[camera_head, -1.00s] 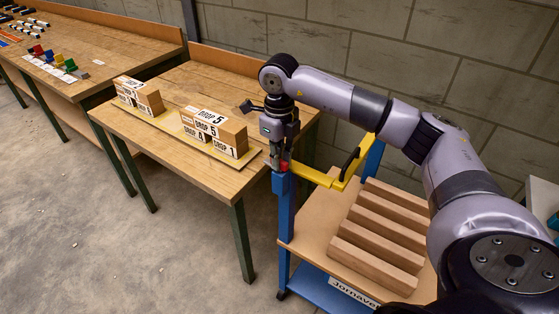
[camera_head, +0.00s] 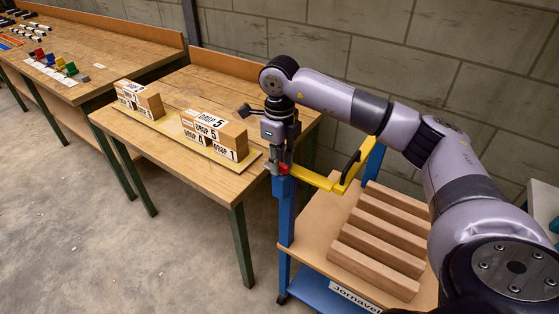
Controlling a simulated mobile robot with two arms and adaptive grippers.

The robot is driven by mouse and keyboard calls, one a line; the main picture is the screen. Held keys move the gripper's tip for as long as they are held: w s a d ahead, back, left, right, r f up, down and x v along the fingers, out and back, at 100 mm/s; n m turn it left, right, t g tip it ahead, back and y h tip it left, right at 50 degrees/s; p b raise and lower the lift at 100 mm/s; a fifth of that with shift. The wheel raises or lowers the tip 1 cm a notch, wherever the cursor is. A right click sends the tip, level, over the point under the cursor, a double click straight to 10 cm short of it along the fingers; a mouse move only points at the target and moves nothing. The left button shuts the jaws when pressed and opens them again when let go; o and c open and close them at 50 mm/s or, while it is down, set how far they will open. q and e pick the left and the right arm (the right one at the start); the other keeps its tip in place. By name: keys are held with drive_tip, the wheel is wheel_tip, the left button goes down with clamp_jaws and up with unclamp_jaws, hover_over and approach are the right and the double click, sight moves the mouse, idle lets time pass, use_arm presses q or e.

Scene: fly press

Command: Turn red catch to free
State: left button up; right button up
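The red catch (camera_head: 284,169) sits on top of the blue corner post at the yellow bar's (camera_head: 316,179) left end. My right gripper (camera_head: 279,165) points down at the catch from above. Its fingertips are at the catch, and part of the catch is hidden behind them. The fingers are too small and dark to tell whether they are closed on it. My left gripper is out of the picture.
The blue-framed cart (camera_head: 286,222) carries several wooden bars (camera_head: 376,246) on its shelf. A black handle (camera_head: 351,165) stands on the yellow bar. The wooden table (camera_head: 205,174) with labelled blocks (camera_head: 214,134) is close on the left. Bare floor lies in front.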

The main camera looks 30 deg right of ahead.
drive_tip(key=shift+o, duration=0.6)
drive_tip(key=shift+r, duration=0.1)
wheel_tip(320, 180, up, 12)
drive_tip(key=shift+f, duration=0.2)
idle(0.3)
